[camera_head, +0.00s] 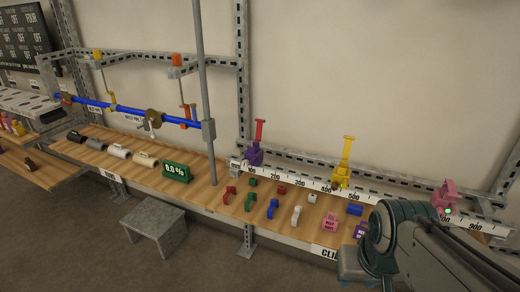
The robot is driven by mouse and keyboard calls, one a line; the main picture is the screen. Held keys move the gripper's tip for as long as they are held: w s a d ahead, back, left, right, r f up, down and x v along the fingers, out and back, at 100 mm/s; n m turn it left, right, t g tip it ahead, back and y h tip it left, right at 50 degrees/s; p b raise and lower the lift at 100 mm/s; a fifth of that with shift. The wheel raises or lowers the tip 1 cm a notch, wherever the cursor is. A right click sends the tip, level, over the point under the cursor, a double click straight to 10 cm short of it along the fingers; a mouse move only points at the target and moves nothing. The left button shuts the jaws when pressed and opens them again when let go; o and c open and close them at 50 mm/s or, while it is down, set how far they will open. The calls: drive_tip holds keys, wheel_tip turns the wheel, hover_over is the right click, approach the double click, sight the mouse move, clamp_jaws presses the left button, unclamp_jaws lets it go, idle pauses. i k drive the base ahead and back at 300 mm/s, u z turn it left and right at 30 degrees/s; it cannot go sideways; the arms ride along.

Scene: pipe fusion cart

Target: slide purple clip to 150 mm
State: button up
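The purple clip (255,153), with a red upright handle (260,131), sits near the left end of the white numbered rail scale (300,184). It stands close to the 100 mark; its exact reading is too small to tell. A yellow clip (342,174) stands further right on the rail, between about 400 and 500. A pink clip (445,195) is near the right end, around 800. My arm, with a dark teal joint, enters at the lower right, well to the right of the purple clip. My gripper's fingers do not show.
Small coloured blocks, including a red one (230,192) and a blue one (272,208), lie on the wooden bench before the scale. A grey post (205,100) rises left of the purple clip. A green display (176,171) and a grey step stool (155,226) are further left.

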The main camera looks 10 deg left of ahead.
sight(255, 154)
drive_tip(key=u, duration=0.4)
drive_tip(key=i, duration=0.65)
drive_tip(key=u, duration=0.95)
drive_tip(key=i, duration=0.3)
drive_tip(key=u, duration=0.3)
